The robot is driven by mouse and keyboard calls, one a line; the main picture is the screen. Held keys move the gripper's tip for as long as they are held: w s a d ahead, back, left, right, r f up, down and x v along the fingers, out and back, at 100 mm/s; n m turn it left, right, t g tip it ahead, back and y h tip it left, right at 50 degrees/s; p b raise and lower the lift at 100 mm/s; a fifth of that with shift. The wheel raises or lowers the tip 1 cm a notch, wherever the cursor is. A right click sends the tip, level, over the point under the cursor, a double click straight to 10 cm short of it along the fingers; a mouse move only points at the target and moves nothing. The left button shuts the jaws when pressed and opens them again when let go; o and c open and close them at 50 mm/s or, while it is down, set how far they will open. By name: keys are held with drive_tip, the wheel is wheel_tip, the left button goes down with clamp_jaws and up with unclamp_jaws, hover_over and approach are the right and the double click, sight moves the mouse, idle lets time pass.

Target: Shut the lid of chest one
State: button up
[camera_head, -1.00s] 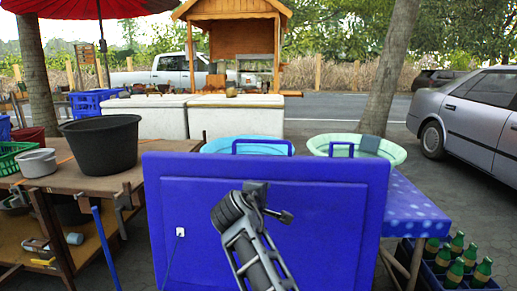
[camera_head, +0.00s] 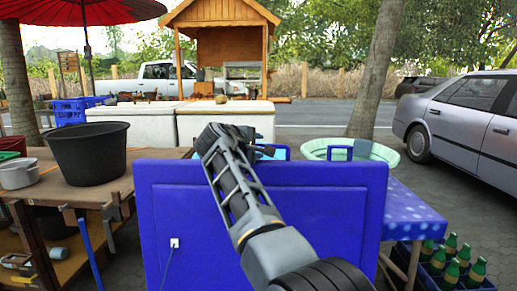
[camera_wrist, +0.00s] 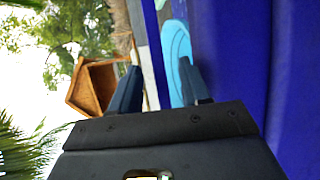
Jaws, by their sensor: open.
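A large blue panel (camera_head: 330,215), which looks like a raised chest lid, stands upright in front of me in the head view. The chest body is hidden behind or below it. My gripper (camera_head: 224,138) reaches up across the panel's face, with its end above the top edge, left of centre. In the wrist view my gripper (camera_wrist: 160,80) shows two dark fingers spread apart with nothing between them. The blue panel (camera_wrist: 235,60) fills the right side there, beside the fingers. I cannot tell whether they touch it.
A wooden table (camera_head: 65,190) with a black tub (camera_head: 88,153) stands at left. A blue dotted table (camera_head: 412,212) and a crate of green bottles (camera_head: 450,262) are at right. Beyond are a pale green basin (camera_head: 315,148), white chests (camera_head: 225,122) and a parked car (camera_head: 465,115).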

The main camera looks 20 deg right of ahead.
drive_tip(key=shift+x, duration=0.85)
clamp_jaws()
